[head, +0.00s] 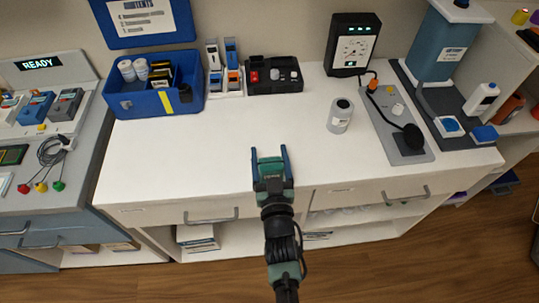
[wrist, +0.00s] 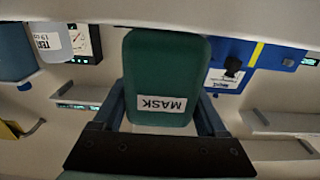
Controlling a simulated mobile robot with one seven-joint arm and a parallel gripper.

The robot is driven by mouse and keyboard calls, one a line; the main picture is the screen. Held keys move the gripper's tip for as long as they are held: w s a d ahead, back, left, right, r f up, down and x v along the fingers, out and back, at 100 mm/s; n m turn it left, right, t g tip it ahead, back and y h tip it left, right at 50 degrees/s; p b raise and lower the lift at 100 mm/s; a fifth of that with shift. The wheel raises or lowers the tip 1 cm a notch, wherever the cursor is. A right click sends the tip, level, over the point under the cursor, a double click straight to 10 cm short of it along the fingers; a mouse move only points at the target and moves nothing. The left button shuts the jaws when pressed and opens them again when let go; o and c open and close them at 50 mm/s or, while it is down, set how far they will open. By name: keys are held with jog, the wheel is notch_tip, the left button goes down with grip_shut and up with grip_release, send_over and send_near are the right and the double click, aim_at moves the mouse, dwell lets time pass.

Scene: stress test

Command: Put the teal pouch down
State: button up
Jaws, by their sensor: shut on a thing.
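The teal pouch (wrist: 166,70) is dark green-teal with rounded corners and a white label reading MASK, upside down in the wrist view. My gripper (head: 270,153) is shut on it, with one dark blue finger along each side of the pouch. In the head view the gripper is over the front part of the white counter (head: 230,140), near its front edge. The pouch shows there only as a small teal patch between the fingers. Its height above the counter is hard to tell.
The counter's middle is clear. Drawers are below the front edge.

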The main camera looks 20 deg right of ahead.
jog(key=shift+f, duration=0.15)
jog(key=o, duration=1.3)
jog(key=shift+o, duration=0.2)
jog(key=shift+r, duration=0.2)
jog(key=shift+s+f, duration=0.1)
jog(key=shift+s, duration=0.2)
jog(key=v, duration=1.1)
jog(key=shift+s+b, duration=0.2)
jog(key=shift+b, duration=0.15)
